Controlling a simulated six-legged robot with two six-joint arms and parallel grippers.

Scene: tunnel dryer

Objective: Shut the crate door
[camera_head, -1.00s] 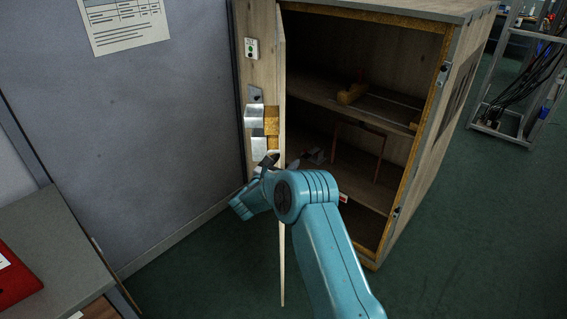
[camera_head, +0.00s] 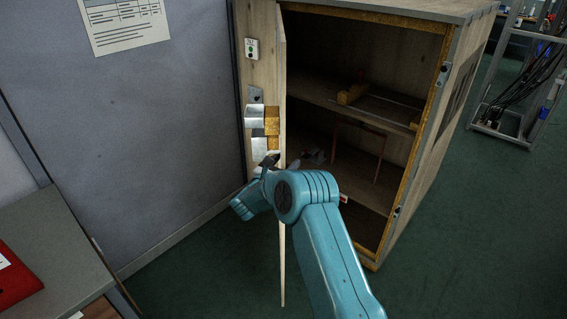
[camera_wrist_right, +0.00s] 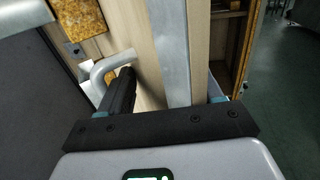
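The wooden crate (camera_head: 468,95) stands with its front open. Its door (camera_head: 262,45) hangs open at the left, seen nearly edge-on, with metal and yellow-brown blocks on its face. My right gripper (camera_head: 268,163) is at the door's face, just below these blocks. In the right wrist view, a bent grey handle (camera_wrist_right: 108,66) on the door shows beside the gripper's black left finger. The door's edge with a metal strip (camera_wrist_right: 168,45) runs down between the sides of the gripper (camera_wrist_right: 165,100). The fingers look apart; the right finger is hidden. My left gripper is out of view.
A grey partition (camera_head: 150,130) stands close at the left of the door. A grey cabinet (camera_head: 60,255) with a red binder (camera_head: 15,280) is at the lower left. A cable rack (camera_head: 515,100) stands at the right. Green floor (camera_head: 460,240) is clear right of the crate.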

